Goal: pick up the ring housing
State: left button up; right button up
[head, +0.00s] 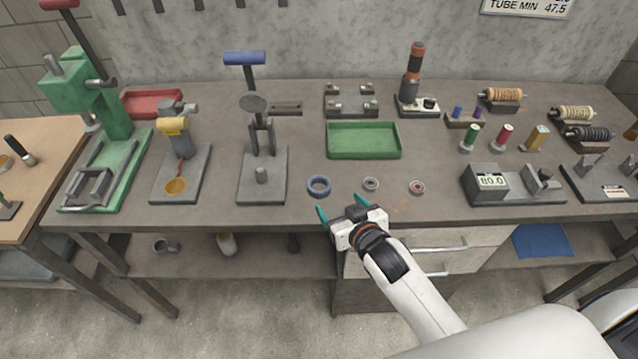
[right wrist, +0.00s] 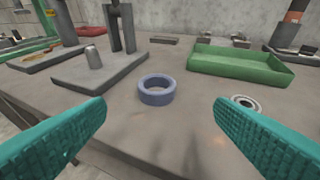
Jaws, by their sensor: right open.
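The ring housing looks to be the blue-grey ring (head: 319,186), lying flat on the workbench near its front edge. It also shows in the right wrist view (right wrist: 156,90), ahead of and between the two fingers. My right gripper (head: 339,212) is open and empty at the bench's front edge, a little below and right of the ring and apart from it. Its teal fingers (right wrist: 160,128) are spread wide in the right wrist view. My left gripper is in neither view.
Two smaller rings, a grey one (head: 371,184) and a red-and-grey one (head: 417,187), lie to the right. A green tray (head: 363,154) sits behind. A grey press (head: 262,180) stands left of the blue ring. Bare bench surrounds the ring.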

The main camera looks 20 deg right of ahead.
send_near(316, 180)
jog(key=shift+w+d+f+p, duration=0.15)
jog(key=shift+w+f+p, duration=0.15)
jog(key=shift+w+p, duration=0.2)
jog(key=shift+w+f, duration=0.2)
jog(key=shift+w, duration=0.35)
jog(key=x, duration=0.2)
jog(key=p+x, duration=0.1)
jog(key=x, duration=0.1)
jog(key=shift+a+f, duration=0.15)
jog(key=shift+a, duration=0.15)
jog(key=shift+s, duration=0.1)
jog(key=c, duration=1.3)
